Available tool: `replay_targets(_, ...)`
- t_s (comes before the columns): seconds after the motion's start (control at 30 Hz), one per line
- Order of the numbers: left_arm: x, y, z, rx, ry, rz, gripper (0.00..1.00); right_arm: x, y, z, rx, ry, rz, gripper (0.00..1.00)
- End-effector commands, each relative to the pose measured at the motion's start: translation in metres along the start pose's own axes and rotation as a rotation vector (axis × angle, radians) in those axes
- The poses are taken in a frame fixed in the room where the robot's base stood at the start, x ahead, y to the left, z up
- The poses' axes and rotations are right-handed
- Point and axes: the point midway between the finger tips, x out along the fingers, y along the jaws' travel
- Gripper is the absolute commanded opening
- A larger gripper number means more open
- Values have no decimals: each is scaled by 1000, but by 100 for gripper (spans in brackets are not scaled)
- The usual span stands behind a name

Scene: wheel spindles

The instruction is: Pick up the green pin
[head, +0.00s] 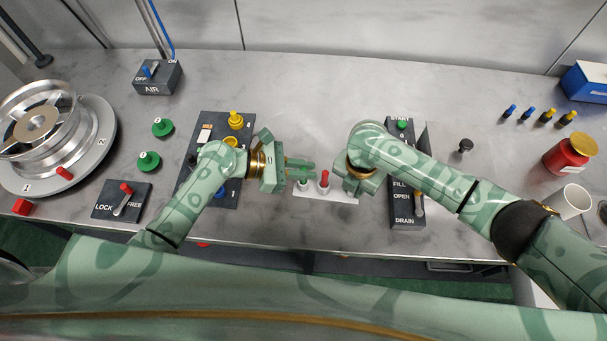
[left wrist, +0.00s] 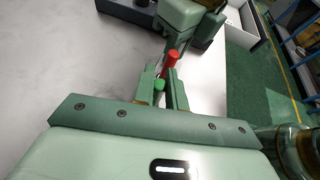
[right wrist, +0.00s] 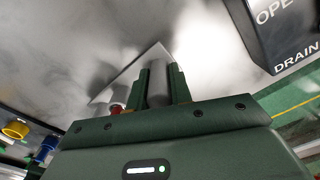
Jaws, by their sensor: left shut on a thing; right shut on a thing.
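The green pin (left wrist: 159,85) shows between the fingers of my left gripper (left wrist: 166,92) in the left wrist view. In the head view my left gripper (head: 308,170) points right, low over a small white plate (head: 340,197), and is shut on the pin. The pin's lower part is hidden by the fingers. A red pin (head: 324,180) stands upright just past the fingertips; it also shows in the left wrist view (left wrist: 172,58). My right gripper (right wrist: 161,88) is shut on a grey cylinder (right wrist: 159,90) close to the plate, right of the red pin.
A dark control panel (head: 407,210) with FILL, OPEN and DRAIN lies right of my right gripper. A LOCK/FREE switch box (head: 121,201) and green knobs (head: 149,161) are at left, near the wheel (head: 38,122). The back middle of the bench is clear.

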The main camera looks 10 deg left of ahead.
Motion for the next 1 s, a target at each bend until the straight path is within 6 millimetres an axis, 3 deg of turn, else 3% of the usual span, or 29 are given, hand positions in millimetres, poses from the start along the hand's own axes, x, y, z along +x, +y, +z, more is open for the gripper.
replay_targets(0.13,-4,1,8,4,1,1,0,0,0,0,0,0,1,0)
replay_targets(0.27,-14,0,31,8,0,1,0,0,0,0,0,0,1,0)
replay_targets(0.7,-74,1,178,15,0,2,0,0,0,0,0,0,1,0)
replay_targets(0.8,-86,0,206,13,0,2,0,0,0,0,0,0,1,0)
replay_targets(1.0,-101,0,244,6,-1,0,0,0,0,0,0,0,1,0)
